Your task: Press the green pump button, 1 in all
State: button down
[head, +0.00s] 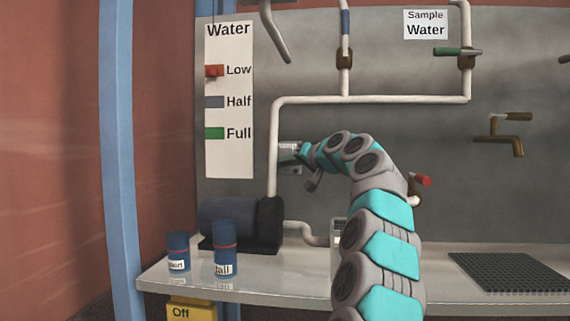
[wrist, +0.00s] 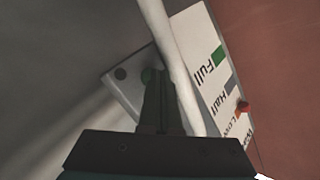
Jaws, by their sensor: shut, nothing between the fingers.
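The pump panel (head: 289,146) is a small grey plate on the back wall, its label partly covered by my arm. In the wrist view the plate (wrist: 122,92) lies tilted behind a white pipe. In the head view the green button is hidden behind my gripper.
A white pipe (wrist: 168,45) runs close beside my fingers. The water level sign (head: 229,160) hangs left of the panel. Below are a dark pump motor (head: 228,222), two blue containers (head: 225,240) on the bench, and a red-handled valve (head: 424,180) right of my arm.

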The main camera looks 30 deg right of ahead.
jog(key=shift+s+a+f+b, duration=0.1)
jog(key=shift+s+a+b, duration=0.35)
jog(key=shift+s+b, duration=0.2)
jog(key=s+a+b, duration=0.1)
jog(key=s, duration=0.1)
jog(key=s+a+b, duration=0.2)
dwell(0.6)
jog(key=shift+d, duration=0.1)
dwell(0.6)
